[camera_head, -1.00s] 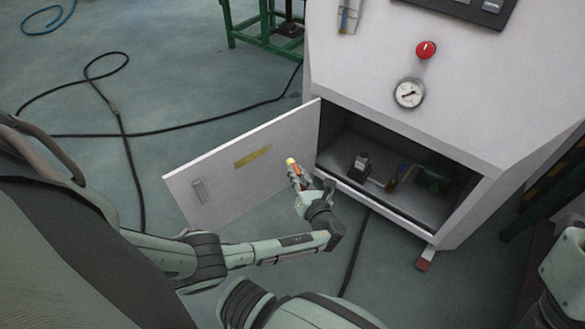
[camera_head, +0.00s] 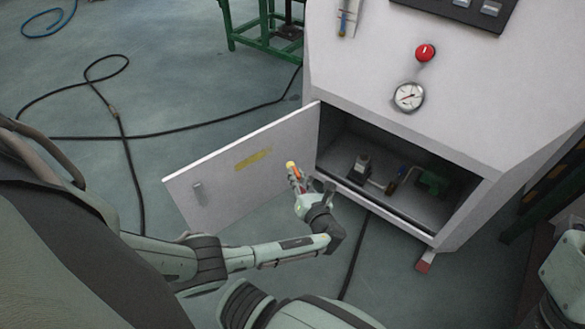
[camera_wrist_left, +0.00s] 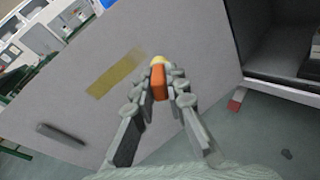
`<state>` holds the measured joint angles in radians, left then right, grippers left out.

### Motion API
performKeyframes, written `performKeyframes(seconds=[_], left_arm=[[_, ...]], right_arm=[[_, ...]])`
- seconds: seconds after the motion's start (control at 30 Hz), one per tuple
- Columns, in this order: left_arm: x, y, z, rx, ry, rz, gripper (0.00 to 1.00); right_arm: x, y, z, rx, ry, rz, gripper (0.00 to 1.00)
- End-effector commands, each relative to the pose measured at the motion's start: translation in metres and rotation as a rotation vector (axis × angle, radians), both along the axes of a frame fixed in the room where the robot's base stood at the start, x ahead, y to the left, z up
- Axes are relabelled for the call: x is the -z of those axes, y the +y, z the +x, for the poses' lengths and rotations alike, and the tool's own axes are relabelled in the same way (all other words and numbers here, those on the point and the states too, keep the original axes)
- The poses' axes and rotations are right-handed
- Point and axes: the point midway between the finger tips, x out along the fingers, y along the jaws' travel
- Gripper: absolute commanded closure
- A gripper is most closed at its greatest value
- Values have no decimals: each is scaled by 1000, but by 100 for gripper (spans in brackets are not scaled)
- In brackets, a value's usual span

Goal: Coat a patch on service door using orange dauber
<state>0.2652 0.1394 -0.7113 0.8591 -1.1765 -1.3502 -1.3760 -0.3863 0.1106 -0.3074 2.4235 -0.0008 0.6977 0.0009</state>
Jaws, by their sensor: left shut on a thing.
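The service door (camera_head: 225,190) stands open to the left of the white cabinet. It also fills much of the left wrist view (camera_wrist_left: 190,40). A yellowish patch (camera_head: 254,159) is on its face and shows in the left wrist view (camera_wrist_left: 116,74). My left gripper (camera_head: 298,183) is in front of the door, to the right of the patch. It is shut on the orange dauber (camera_wrist_left: 158,82), whose yellow tip (camera_head: 291,165) points toward the door. Whether the tip touches the door I cannot tell. A small part of my right arm shows at the right edge; its gripper is out of view.
The cabinet's open compartment (camera_head: 350,150) holds a small pump-like part (camera_head: 361,166) and a green motor-like part (camera_head: 433,182). A red knob (camera_head: 425,53) and a gauge (camera_head: 409,96) are above. Black cable (camera_head: 125,150) lies on the floor, and a green stand (camera_head: 262,40) is behind.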

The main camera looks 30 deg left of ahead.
Motion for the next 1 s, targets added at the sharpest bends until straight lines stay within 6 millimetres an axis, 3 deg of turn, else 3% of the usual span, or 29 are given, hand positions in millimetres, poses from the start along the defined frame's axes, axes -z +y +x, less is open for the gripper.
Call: performKeyframes(seconds=[0.5,1.0], left_arm=[[0,53,19,0,0,2,100],[0,65,23,0,0,0,100]], right_arm=[[2,0,0,0,0,0,60],[3,0,0,0,0,0,60]])
